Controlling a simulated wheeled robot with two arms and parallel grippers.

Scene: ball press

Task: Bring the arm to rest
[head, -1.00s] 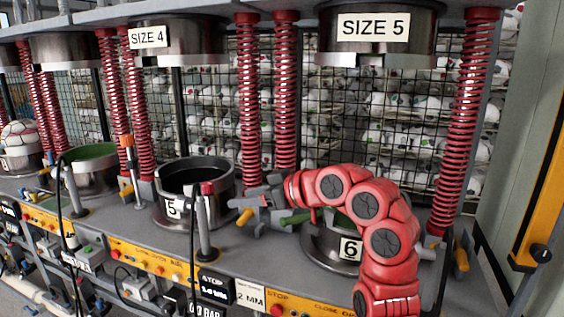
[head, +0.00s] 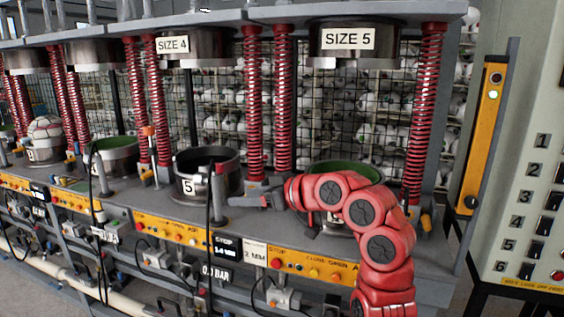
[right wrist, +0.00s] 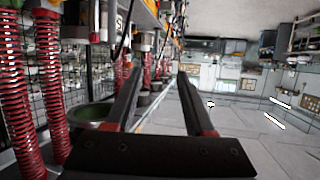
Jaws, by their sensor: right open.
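My right arm (head: 365,215) is red and jointed, and it reaches in from the bottom right in the head view. It bends to the left in front of the press station under the SIZE 5 plate. My left gripper is in no frame.
A press bench with red springs (head: 425,110) and upper dies (head: 345,40) runs across the view. Yellow button panels (head: 310,266) line its front. A numbered control cabinet (head: 530,190) stands at the right. Open floor (right wrist: 235,130) shows in the wrist view.

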